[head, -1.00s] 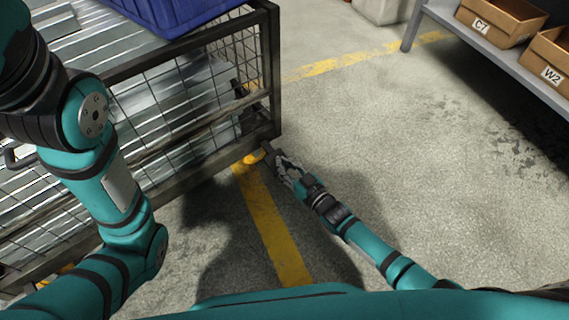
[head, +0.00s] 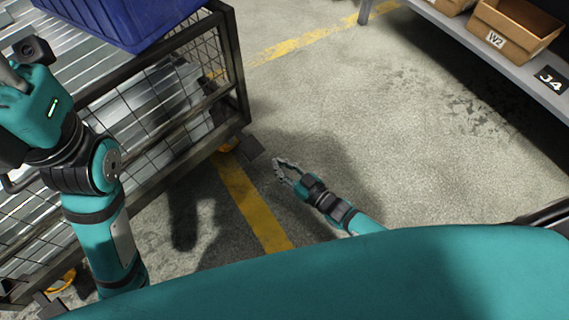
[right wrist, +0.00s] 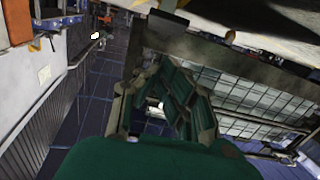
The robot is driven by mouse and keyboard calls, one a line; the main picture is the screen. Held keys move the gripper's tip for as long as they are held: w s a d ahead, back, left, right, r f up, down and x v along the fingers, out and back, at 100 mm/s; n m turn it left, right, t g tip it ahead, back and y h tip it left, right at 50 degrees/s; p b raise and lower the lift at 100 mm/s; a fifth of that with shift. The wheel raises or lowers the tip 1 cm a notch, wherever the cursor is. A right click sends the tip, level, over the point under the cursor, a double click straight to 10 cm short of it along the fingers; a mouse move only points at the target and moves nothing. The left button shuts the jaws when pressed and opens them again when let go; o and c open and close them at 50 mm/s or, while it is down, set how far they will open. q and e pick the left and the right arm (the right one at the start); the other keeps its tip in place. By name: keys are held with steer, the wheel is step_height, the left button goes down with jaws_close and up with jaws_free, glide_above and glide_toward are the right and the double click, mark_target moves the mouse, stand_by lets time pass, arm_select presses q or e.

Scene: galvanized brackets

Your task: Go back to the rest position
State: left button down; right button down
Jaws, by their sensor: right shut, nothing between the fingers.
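My right gripper (head: 279,164) is low over the concrete floor, to the right of the wire cage's near corner. Its fingers are shut with nothing between them. The right wrist view also shows its grey-green fingers (right wrist: 172,98), with nothing held. My left arm stands at the left edge of the head view, bent upward beside the cage, with its wrist at the top left. The left gripper's fingers are outside the picture.
A wire cage (head: 243,68) full of metal parts stands at left, with a blue bin (head: 135,20) on top. A grey shelf (head: 480,45) with cardboard boxes (head: 515,30) is at upper right. Open floor with a yellow line (head: 252,205) lies between.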

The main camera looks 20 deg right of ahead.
steer(key=shift+s+d+f, duration=0.15)
steer(key=shift+s+d, duration=0.25)
steer(key=shift+s, duration=0.25)
